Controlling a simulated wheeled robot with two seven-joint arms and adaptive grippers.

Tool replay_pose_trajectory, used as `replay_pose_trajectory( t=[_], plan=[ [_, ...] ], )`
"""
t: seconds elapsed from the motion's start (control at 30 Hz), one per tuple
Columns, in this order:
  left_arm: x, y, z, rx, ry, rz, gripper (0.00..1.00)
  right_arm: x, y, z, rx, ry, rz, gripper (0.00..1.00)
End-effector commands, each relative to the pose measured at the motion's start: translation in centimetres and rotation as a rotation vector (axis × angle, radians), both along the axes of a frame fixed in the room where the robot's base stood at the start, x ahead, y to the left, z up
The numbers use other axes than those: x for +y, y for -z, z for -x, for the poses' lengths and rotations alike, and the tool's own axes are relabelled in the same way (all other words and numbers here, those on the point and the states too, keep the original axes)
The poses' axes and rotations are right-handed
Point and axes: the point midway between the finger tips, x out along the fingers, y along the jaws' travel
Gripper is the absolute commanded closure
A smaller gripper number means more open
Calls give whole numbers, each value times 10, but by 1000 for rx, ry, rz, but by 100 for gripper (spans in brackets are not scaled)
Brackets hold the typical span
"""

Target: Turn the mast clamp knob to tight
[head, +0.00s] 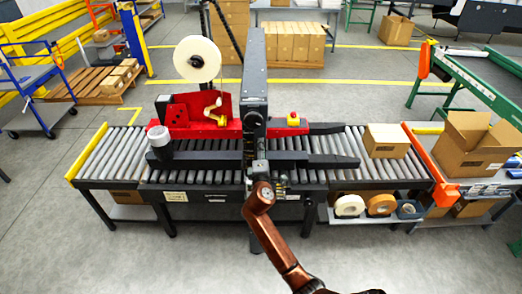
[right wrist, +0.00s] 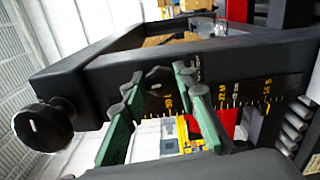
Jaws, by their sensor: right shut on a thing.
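The black mast (head: 254,85) of the machine stands over the roller conveyor in the head view. My right gripper (head: 262,168) is at its front, low on the mast. In the right wrist view, the green fingers of my right gripper (right wrist: 158,88) are closed on both sides of a dark knob with a small light mark, taken as the mast clamp knob (right wrist: 157,76). The fingers hide much of it, and its exact turn is hard to read. A yellow-marked scale (right wrist: 225,97) runs beside it. My left gripper is in neither view.
Another round black knob (right wrist: 43,126) sticks out at the left in the right wrist view. A carton (head: 386,140) sits on the rollers at the right, near an open box (head: 474,142). Tape rolls (head: 365,205) lie on a lower shelf. The floor in front is clear.

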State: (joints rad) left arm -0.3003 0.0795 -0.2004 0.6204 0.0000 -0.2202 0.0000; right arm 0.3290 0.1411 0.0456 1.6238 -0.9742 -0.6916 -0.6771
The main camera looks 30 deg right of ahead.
Motion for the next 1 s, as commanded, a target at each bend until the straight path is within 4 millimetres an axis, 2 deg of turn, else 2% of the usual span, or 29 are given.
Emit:
replay_pose_trajectory(
  t=[0.3,0.83,0.87,1.0],
  plan=[
    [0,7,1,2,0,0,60,0,3,0,-55,-1,-97,98],
    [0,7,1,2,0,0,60,0,3,0,-64,-1,-112,98],
    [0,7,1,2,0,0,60,0,3,0,-64,0,-112,71],
    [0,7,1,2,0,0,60,0,2,0,-65,0,-112,62]
  ],
)
